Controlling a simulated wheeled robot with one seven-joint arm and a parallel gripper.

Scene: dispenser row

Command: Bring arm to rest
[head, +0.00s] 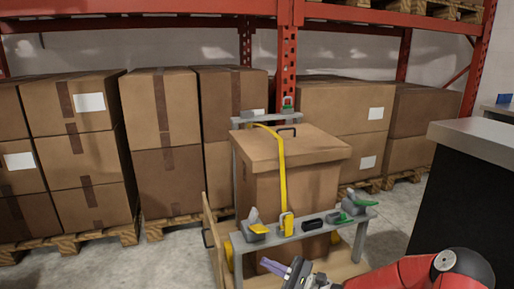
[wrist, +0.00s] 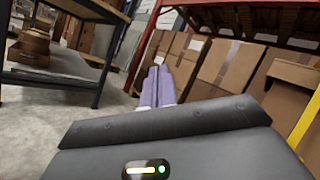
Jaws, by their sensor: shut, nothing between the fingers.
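My gripper (head: 282,268) shows at the bottom of the head view, at the end of my red arm, in front of the dispenser frame. Its two purple fingers (wrist: 155,86) lie side by side in the wrist view. They are shut with nothing between them. The grey dispenser rail (head: 308,229) carries several small dispensers and stands just beyond my gripper. A large lidded brown box (head: 290,183) with a yellow strap (head: 280,160) stands on a wooden base behind the rail.
Stacked cardboard boxes (head: 75,150) on pallets line the back under a red rack (head: 150,8). A dark counter with a grey top (head: 480,138) stands at the right. Bare concrete floor (head: 175,258) lies left of the dispenser frame. A dark shelf table (wrist: 75,75) shows in the wrist view.

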